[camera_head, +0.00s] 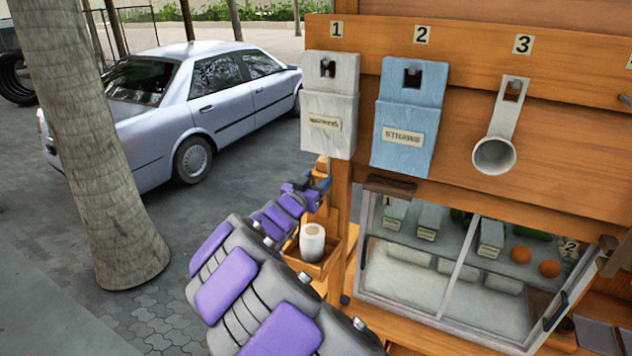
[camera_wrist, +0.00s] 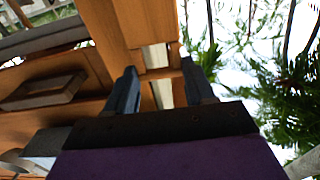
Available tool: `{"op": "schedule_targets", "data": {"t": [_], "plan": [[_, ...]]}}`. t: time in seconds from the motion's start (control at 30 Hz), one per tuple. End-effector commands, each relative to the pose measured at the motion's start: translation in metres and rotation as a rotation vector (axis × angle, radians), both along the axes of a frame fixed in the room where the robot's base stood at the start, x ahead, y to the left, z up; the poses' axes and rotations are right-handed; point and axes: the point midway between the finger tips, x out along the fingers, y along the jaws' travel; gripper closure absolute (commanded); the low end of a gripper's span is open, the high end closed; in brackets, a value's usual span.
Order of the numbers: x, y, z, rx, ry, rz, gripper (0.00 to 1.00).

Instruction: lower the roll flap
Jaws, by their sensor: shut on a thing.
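My gripper (camera_head: 320,182) is at the left side post of the wooden stall, just below the white box marked 1. It is shut on a small wooden piece, which looks like the roll flap (camera_head: 323,165). In the wrist view my gripper (camera_wrist: 161,85) has its two dark fingers on either side of a wooden bar (camera_wrist: 158,74), with pale strips showing above and below it. A white paper roll (camera_head: 312,242) stands upright in a small wooden holder (camera_head: 318,268) below my gripper. The fingertips' exact contact is hard to see.
A white box (camera_head: 330,105), a blue straws box (camera_head: 408,120) and a metal cup holder (camera_head: 495,152) hang on the stall front. A glass case (camera_head: 455,275) sits below. A palm trunk (camera_head: 85,140) and a parked car (camera_head: 190,105) stand at left, with open paving between.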

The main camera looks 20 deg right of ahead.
Motion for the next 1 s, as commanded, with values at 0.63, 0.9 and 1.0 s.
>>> {"op": "schedule_targets", "data": {"t": [0.63,0.9,1.0], "plan": [[0.0003,0.0005,-0.0055,0.007,0.008,0.002,1.00],[-0.0005,0.0003,-0.0036,0.005,0.005,0.001,0.28],[-0.0017,0.0002,-0.0018,0.005,0.002,0.001,0.20]]}}
